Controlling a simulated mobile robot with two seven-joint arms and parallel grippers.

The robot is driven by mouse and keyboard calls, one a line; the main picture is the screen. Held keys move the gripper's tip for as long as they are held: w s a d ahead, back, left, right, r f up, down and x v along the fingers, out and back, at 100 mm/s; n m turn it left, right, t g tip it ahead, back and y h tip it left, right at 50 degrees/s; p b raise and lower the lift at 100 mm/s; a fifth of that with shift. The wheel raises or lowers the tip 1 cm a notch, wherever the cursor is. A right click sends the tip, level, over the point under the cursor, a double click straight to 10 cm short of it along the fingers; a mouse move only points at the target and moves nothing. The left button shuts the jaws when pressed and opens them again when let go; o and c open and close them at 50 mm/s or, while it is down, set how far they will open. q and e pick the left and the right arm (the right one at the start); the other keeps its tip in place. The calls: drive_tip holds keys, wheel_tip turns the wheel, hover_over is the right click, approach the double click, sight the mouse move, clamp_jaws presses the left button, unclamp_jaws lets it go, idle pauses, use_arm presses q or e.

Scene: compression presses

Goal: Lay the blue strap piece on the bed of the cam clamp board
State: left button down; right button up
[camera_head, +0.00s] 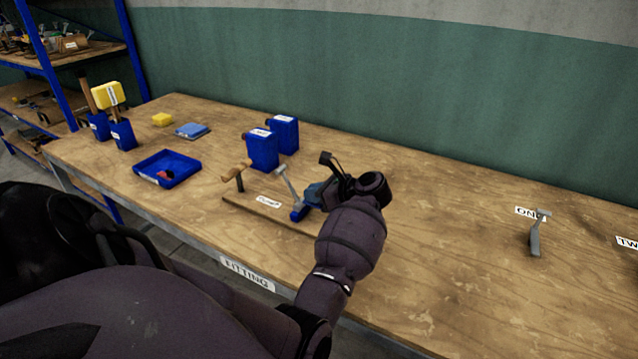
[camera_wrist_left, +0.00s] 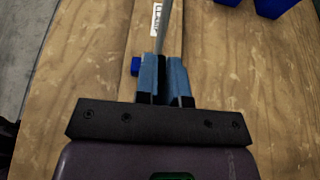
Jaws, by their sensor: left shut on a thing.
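The cam clamp board (camera_head: 240,201) is a flat wooden board near the bench's front edge, with a white label and a grey lever (camera_head: 288,185) leaning up to the left. The blue strap piece (camera_head: 299,213) is at the foot of the lever, with one dark blue end showing; this end (camera_wrist_left: 135,66) is left of the fingers in the left wrist view. My left gripper (camera_head: 315,195) is low over the board, its light blue fingertips (camera_wrist_left: 162,82) shut on the strap piece. The fingers hide the grip itself and whether the strap touches the bed. My right gripper is not seen.
Two blue containers (camera_head: 262,150) (camera_head: 284,134) stand behind the board. A blue tray (camera_head: 190,169) and a light blue pad (camera_head: 192,131) lie to the left. A grey lever (camera_head: 536,236) stands by the ONE label. The bench between is clear.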

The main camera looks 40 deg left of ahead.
sight(315, 205)
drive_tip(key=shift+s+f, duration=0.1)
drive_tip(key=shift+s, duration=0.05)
use_arm(q)
drive_tip(key=shift+f, duration=0.1)
drive_tip(key=shift+f+b, duration=0.5)
drive_tip(key=shift+f, duration=0.65)
drive_tip(key=shift+f+b, duration=0.85)
drive_tip(key=shift+f, duration=0.45)
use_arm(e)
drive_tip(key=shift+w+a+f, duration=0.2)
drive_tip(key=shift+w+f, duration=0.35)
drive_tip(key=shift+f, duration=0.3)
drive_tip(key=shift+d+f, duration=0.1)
use_arm(q)
drive_tip(key=c, duration=1.1)
unclamp_jaws()
